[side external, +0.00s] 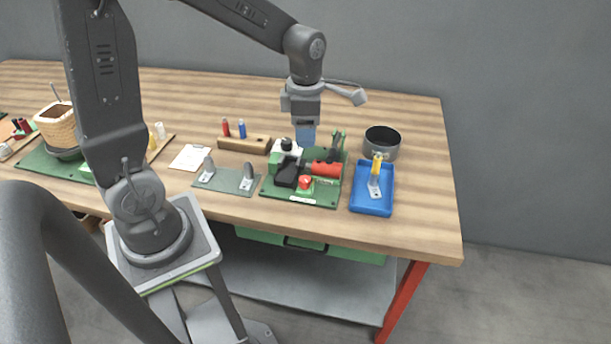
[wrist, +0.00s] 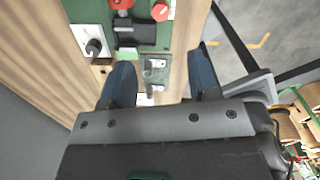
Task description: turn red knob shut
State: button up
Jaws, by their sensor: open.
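The red knob (side external: 305,182) sits near the front edge of a green board (side external: 327,201) on the bench. In the wrist view the red knob (wrist: 160,12) is at the top edge, partly cut off. My gripper (side external: 306,142) hangs above the back part of the board, apart from the knob. In the wrist view my gripper (wrist: 161,66) has its two blue fingers spread, with nothing held between them. The knob lies beyond the fingertips in that view. Its turn position is too small to tell.
A red cylinder (side external: 327,168) and a black block (side external: 287,173) flank the knob. A white box with a black knob (side external: 286,145) stands behind. A blue tray (side external: 371,204) and a dark pot (side external: 382,143) are to the right; a grey plate (side external: 227,182) with brackets is left.

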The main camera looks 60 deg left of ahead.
aim_at(306, 179)
notch_tip(306, 179, down, 14)
jog(key=shift+r, duration=0.25)
dwell(0.3)
jog(key=c, duration=0.9)
jog(key=shift+c, duration=0.2)
jog(key=shift+m, duration=2.9)
